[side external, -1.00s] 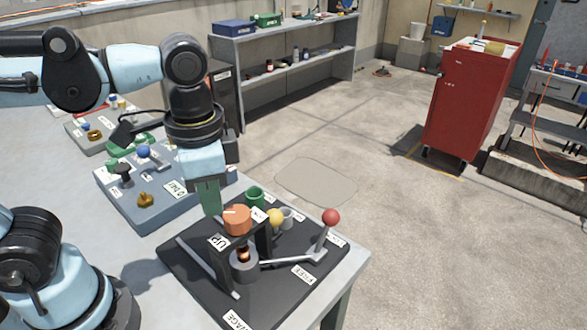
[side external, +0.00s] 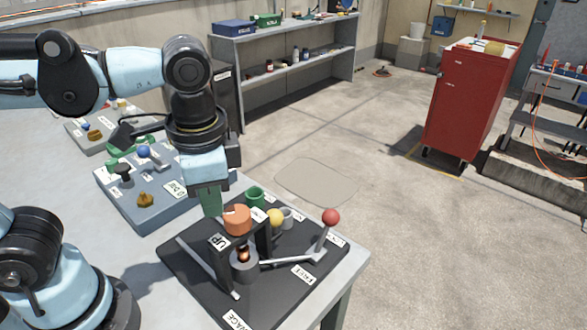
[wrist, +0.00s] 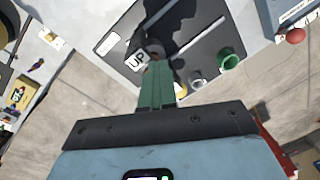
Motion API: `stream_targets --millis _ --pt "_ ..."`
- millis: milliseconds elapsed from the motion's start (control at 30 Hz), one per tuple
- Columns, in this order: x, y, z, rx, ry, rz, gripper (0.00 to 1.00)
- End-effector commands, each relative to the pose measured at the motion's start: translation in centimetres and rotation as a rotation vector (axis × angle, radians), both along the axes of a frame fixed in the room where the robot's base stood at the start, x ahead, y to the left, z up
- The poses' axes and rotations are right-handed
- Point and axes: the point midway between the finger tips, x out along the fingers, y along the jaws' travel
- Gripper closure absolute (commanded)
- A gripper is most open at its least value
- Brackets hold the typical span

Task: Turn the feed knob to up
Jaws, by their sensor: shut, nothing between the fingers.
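An orange round knob (side external: 237,219) sits on top of a black bracket over the dark board (side external: 190,262), with a pale mark on its top towards the left. No feed label is readable. A white UP label (side external: 219,242) is just in front and left of the knob; it also shows in the wrist view (wrist: 137,60). My gripper (side external: 211,212), with green fingers, is shut and empty, pointing down right beside the knob's left side. I cannot tell whether it touches. In the wrist view my gripper's fingers (wrist: 157,66) largely hide the knob.
A yellow ball (side external: 275,216), a green cup (side external: 255,196) and a grey cup (side external: 287,218) stand behind and right of the knob. A red-balled lever (side external: 331,217) rises at the right near a FREE label (side external: 303,274). A blue-grey panel (side external: 145,213) lies to the left.

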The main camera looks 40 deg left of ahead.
Motion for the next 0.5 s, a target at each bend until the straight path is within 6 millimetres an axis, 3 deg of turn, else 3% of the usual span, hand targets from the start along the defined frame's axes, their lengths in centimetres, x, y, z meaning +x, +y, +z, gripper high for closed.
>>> stream_targets --millis 33,500 --pt "-1.07 -1.99 -1.19 -0.096 0.032 -0.021 1.0" --pt "-1.84 -1.37 -0.67 -0.091 0.041 -0.022 1.0"
